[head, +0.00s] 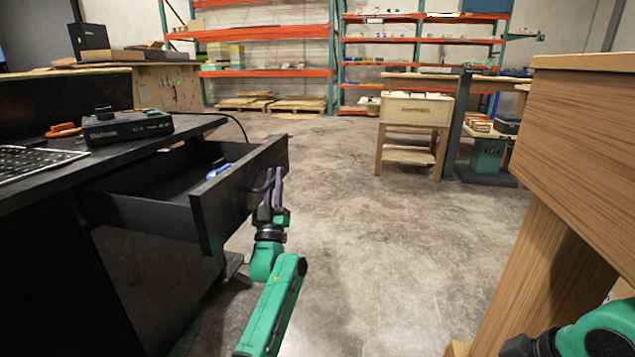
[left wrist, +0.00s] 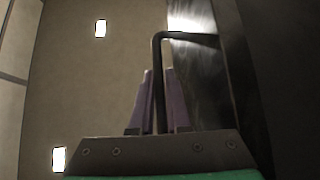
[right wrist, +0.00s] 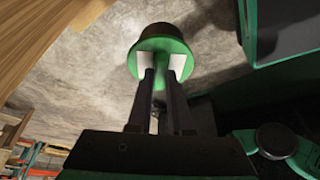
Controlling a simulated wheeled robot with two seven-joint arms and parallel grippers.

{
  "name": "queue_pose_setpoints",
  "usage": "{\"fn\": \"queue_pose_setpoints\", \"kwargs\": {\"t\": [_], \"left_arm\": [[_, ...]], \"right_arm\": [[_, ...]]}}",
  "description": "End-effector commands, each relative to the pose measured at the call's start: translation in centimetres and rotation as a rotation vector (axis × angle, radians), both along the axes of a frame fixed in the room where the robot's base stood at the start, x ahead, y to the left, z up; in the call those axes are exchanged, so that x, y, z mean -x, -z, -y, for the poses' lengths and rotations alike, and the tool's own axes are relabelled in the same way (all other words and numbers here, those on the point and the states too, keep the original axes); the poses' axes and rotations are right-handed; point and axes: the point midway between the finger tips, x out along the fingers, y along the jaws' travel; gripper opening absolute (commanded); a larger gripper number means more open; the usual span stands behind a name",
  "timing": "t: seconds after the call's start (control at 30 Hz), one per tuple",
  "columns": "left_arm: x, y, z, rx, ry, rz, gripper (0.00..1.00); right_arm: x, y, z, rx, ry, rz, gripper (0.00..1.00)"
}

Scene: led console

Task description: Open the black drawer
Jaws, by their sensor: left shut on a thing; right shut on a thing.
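The black drawer (head: 232,203) stands pulled well out of the black desk at the left. Its inside shows, with a small blue thing (head: 218,170) in it. A black bar handle is on the drawer front; it also shows in the left wrist view (left wrist: 158,60). My left gripper (head: 273,190) is at the drawer front, shut on the handle, with the bar between its fingers. My right gripper (right wrist: 160,78) shows in the right wrist view, away from the drawer. Its fingertips overlap a round green and black thing (right wrist: 161,43). What it grips is hard to make out.
On the desk lie a black device (head: 127,127), a keyboard (head: 35,160) and an orange tool (head: 63,130). A wooden table (head: 585,150) stands close at the right. Clear concrete floor lies between. Shelves (head: 265,50) stand at the back.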

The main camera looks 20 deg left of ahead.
Motion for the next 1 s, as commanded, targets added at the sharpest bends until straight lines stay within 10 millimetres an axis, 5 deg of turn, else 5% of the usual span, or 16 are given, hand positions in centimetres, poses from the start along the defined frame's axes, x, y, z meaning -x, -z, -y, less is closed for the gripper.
{"fn": "queue_pose_setpoints", "kwargs": {"t": [0.3,0.77,0.8,1.0], "left_arm": [[-0.1,0.0,3.7,0.003,-0.001,0.0,0.0],[-0.1,0.1,4.2,0.001,-0.002,0.0,0.0],[-0.1,0.1,4.2,0.001,-0.002,0.0,0.26],[-0.1,0.1,4.3,0.001,-0.002,0.001,0.27]], "right_arm": [[0.0,-1.0,0.0,-0.001,0.0,0.001,0.0],[0.0,-1.1,0.0,-0.001,0.0,0.001,0.0],[0.0,-1.1,0.0,-0.001,0.0,0.001,0.0],[0.0,-1.1,0.0,-0.001,0.0,0.001,0.0]]}}
